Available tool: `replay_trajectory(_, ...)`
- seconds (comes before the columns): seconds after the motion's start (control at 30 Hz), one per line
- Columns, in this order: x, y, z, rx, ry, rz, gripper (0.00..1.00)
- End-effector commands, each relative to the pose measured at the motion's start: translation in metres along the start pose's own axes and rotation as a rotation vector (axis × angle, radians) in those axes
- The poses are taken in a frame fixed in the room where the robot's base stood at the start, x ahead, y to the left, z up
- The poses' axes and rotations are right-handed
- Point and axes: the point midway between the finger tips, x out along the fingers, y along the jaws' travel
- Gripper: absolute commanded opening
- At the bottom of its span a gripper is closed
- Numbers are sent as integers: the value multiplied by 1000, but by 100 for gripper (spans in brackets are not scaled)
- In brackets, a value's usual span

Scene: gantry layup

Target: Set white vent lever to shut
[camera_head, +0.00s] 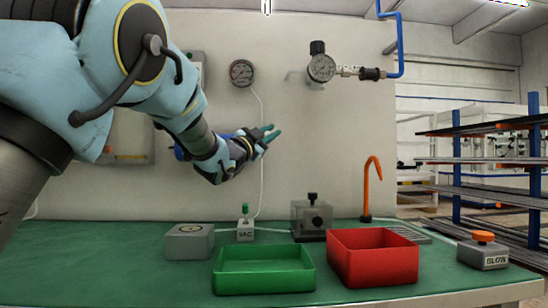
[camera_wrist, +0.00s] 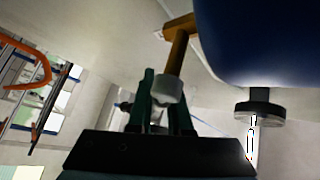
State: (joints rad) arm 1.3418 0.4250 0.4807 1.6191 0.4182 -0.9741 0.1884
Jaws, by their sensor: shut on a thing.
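My gripper (camera_head: 270,136) is raised in front of the back wall, its teal fingers pointing right and slightly up. In the wrist view its dark green fingers (camera_wrist: 160,108) are closed around the white end of the vent lever (camera_wrist: 170,88). The lever's brass-coloured stem (camera_wrist: 178,50) runs up from that white end to a brass fitting beside a large blue body (camera_wrist: 255,40). In the head view the lever is hidden behind my arm and gripper; only a bit of blue (camera_head: 181,152) shows there.
A gauge (camera_head: 242,73) hangs on the wall above my gripper, with a second gauge (camera_head: 321,67) and blue pipe to its right. Below, the green bench holds a green bin (camera_head: 263,282), a red bin (camera_head: 373,271), a VAC switch (camera_head: 245,231) and a BLOW button (camera_head: 483,255).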

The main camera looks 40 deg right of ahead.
Motion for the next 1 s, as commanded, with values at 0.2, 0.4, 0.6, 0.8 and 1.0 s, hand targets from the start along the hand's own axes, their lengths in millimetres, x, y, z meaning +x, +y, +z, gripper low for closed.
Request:
replay_trajectory(0.2, -6, -7, 5, -150, 47, -138, 0)
replay_trajectory(0.4, -9, -18, 3, -287, 89, -260, 0)
replay_trajectory(0.6, -12, -29, 3, -405, 124, -367, 0)
replay_trajectory(0.8, -15, -38, 4, -495, 151, -449, 0)
replay_trajectory(1.0, -16, -42, 4, -549, 167, -498, 0)
